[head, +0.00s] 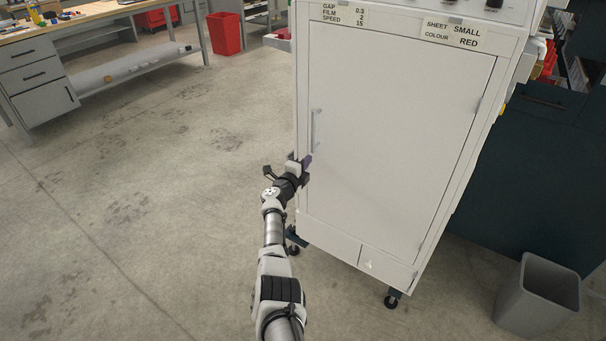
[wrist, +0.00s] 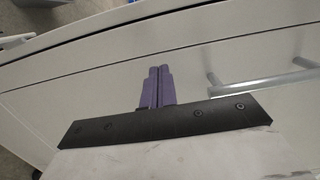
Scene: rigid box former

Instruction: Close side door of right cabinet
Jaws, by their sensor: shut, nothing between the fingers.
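The white cabinet (head: 303,60) stands in the middle of the head view. Its large white door (head: 410,130) looks flush with the frame, with a thin dark seam around it. A pale bar handle (head: 315,130) is on the door's left side. My gripper (head: 307,160) is in front of the door's left edge, just below the handle. In the wrist view its purple fingers (wrist: 159,82) are together and empty, with the door (wrist: 215,50) behind them and the handle (wrist: 262,80) to the right. Whether the fingertips touch the door I cannot tell.
A grey bin (head: 538,297) stands on the floor at right, by a dark cabinet (head: 530,160). The cabinet has castors (head: 392,299). A workbench (head: 80,35) and a red bin (head: 224,34) are at the back left. The floor at left is clear.

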